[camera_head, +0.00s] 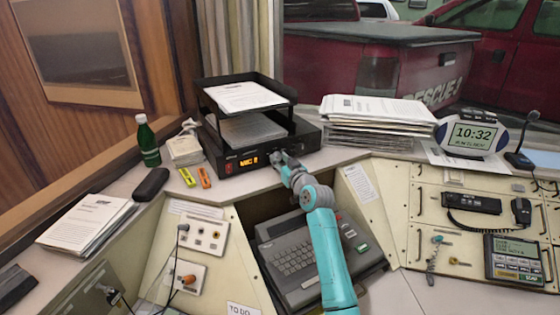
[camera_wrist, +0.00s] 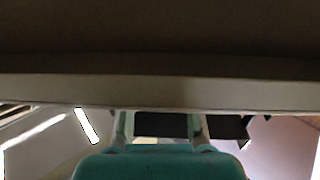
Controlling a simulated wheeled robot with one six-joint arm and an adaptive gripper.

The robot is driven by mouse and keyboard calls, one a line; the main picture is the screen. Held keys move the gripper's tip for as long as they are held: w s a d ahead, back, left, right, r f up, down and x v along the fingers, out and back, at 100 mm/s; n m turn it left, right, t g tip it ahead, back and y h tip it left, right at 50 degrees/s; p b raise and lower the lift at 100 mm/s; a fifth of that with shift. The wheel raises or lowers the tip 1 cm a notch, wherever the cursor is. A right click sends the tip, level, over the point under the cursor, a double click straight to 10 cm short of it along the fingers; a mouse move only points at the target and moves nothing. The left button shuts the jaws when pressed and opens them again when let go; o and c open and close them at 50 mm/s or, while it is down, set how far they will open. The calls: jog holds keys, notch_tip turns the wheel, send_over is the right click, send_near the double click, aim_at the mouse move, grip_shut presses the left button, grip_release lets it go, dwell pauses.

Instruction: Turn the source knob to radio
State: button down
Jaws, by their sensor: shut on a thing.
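The black audio unit (camera_head: 229,167) stands on the desk under the paper tray, with a lit amber display (camera_head: 248,159) that seems to read "MIC 1". My gripper (camera_head: 279,158) is at the right part of its front face, shut on the source knob. The knob is mostly hidden behind my fingers, so its pointing direction cannot be told. In the wrist view my gripper (camera_wrist: 160,120) shows its two fingers either side of a dark shape, below a broad dark surface and a pale band.
A two-tier paper tray (camera_head: 246,97) sits on the unit. A grey typewriter-like keyboard machine (camera_head: 298,262) lies under my arm.

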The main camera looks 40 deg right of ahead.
jog(key=m, duration=1.1)
jog(key=shift+r+g, duration=0.1)
jog(key=shift+g, duration=0.2)
dwell(0.3)
